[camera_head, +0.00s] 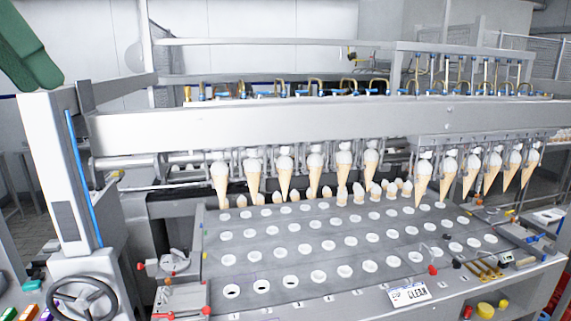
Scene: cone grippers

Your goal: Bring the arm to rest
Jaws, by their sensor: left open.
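A green part of my left gripper (32,50) shows at the top left corner, raised beside the machine and cut off by the picture edge. It is open, with nothing seen in it. It is apart from the cones and the plate. Several cones with white tops (285,174) hang point down in a row under the machine's long metal beam (270,122). More hang at the right (472,170). My right gripper is not in view.
A grey plate with several rows of white-rimmed holes (320,232) lies below the cones. A grey post (48,165) with a blue strip and a dark handwheel (82,300) stand at the left.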

